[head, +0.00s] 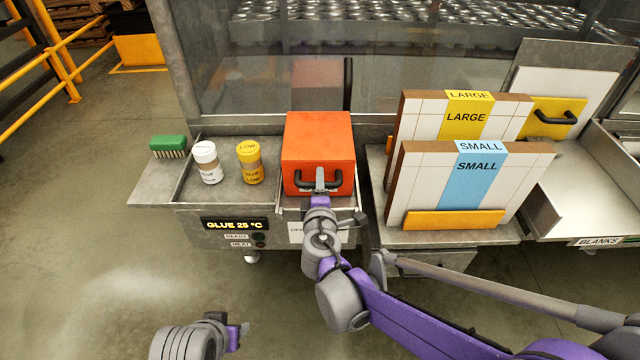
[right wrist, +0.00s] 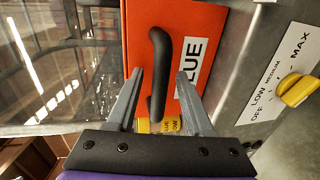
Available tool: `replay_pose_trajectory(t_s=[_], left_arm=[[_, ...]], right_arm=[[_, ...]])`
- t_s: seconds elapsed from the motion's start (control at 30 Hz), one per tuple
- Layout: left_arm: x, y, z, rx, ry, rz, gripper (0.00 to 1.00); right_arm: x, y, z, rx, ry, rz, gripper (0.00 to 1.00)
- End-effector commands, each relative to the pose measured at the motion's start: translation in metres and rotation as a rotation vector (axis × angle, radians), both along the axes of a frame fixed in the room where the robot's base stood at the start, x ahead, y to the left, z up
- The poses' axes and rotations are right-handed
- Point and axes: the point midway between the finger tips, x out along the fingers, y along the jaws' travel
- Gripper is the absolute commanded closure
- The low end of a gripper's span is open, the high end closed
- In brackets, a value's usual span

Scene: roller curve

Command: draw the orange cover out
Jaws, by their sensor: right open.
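The orange cover (head: 318,140) is a box-like block on the grey glue station, with a black handle (head: 302,181) low on its front. In the right wrist view the cover (right wrist: 197,30) carries a white "GLUE" label. My right gripper (head: 320,184) is at the handle in the head view. In the right wrist view its open fingers (right wrist: 160,75) stand on either side of the black handle (right wrist: 163,62), with gaps showing. My left gripper (head: 240,334) is low and away from the station; its fingers are too small to read.
A white jar (head: 207,162), a yellow jar (head: 249,163) and a green brush (head: 168,146) stand left of the cover. LARGE (head: 466,116) and SMALL (head: 478,170) panels stand right. A yellow knob (right wrist: 297,90) sits on the station front. Glass rises behind.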

Motion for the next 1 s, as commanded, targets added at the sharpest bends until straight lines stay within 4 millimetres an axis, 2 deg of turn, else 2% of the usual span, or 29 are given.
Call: replay_pose_trajectory(t_s=[0.1, 0.13, 0.4, 1.0], left_arm=[[-0.0001, 0.0, 0.0, 0.0, 0.0, 0.0, 0.5], [0.0, 0.0, 0.0, 0.0, 0.0, 0.0, 0.5], [0.0, 0.0, 0.0, 0.0, 0.0, 0.0, 0.5], [0.0, 0.0, 0.0, 0.0, 0.0, 0.0, 0.5]], right_arm=[[-0.0002, 0.0, 0.0, 0.0, 0.0, 0.0, 0.48], [-0.0002, 0.0, 0.0001, 0.0, 0.0, 0.0, 0.52], [-0.0004, 0.0, 0.0002, 0.0, 0.0, 0.0, 1.0], [-0.0005, 0.0001, 0.0002, 0.0, 0.0, 0.0, 1.0]])
